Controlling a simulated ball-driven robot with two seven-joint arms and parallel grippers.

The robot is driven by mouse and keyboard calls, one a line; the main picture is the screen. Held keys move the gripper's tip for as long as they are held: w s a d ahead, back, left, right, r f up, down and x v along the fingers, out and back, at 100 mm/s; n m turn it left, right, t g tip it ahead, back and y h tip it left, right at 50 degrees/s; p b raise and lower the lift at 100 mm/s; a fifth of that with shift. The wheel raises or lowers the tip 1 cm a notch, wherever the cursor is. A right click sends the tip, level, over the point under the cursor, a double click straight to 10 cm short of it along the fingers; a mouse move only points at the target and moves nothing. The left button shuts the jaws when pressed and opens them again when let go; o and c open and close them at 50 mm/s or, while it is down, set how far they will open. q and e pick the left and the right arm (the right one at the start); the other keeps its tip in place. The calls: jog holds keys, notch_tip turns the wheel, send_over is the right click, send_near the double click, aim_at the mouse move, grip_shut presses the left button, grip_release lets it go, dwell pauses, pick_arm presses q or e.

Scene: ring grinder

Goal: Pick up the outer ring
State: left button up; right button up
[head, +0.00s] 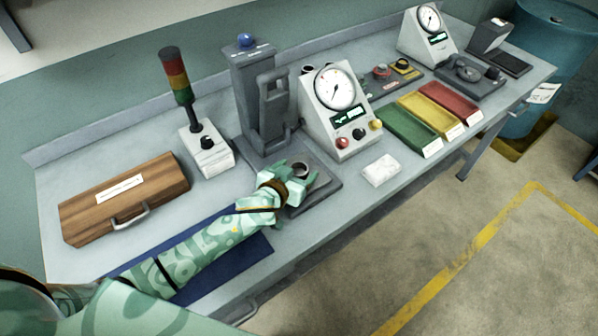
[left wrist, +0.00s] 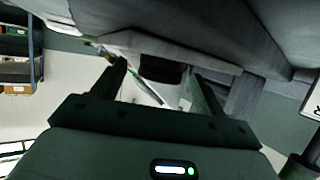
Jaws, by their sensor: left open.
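A small dark ring-shaped part (head: 301,169), which looks like the outer ring, sits on the flat base plate (head: 322,190) of the grey press-like machine (head: 258,92). My left gripper (head: 298,175) is open at this part, with its fingers around or just beside it; I cannot tell whether they touch it. In the left wrist view, the two fingers of the left gripper (left wrist: 160,80) are spread apart. A dark block-like shape (left wrist: 161,68) shows between them, and I cannot tell what it is. My right gripper is not in view.
A gauge box (head: 334,110) stands right of the machine, with a white block (head: 381,170) in front. A signal lamp (head: 178,80) and wooden case (head: 125,198) stand left. A blue mat (head: 235,262) lies under my left arm. Green, yellow and red trays (head: 410,130) are further right.

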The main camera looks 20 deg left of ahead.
pick_arm(q)
jog(key=shift+c, duration=1)
jog(key=c, duration=1)
jog(key=shift+r+p, duration=0.3)
jog(key=shift+r, duration=0.25)
notch_tip(320, 180, up, 3)
jog(key=shift+f+p, duration=0.1)
jog(key=shift+p, duration=0.5)
jog(key=s+d+r+p, duration=0.3)
jog(key=s+d+r, duration=0.3)
jog(key=s+r, duration=0.5)
jog(key=a+r+b, duration=0.1)
jog(key=a+b, duration=0.1)
jog(key=a, duration=0.1)
jog(key=w+a+r+n+y+b, duration=0.1)
jog(key=a+r+b, duration=0.1)
jog(key=a, duration=0.2)
jog(key=w+a+r+n+y+b, duration=0.1)
jog(key=a+b, duration=0.1)
jog(key=a, duration=0.1)
jog(key=shift+a+r+b, duration=0.15)
jog(key=shift+a+b, duration=0.25)
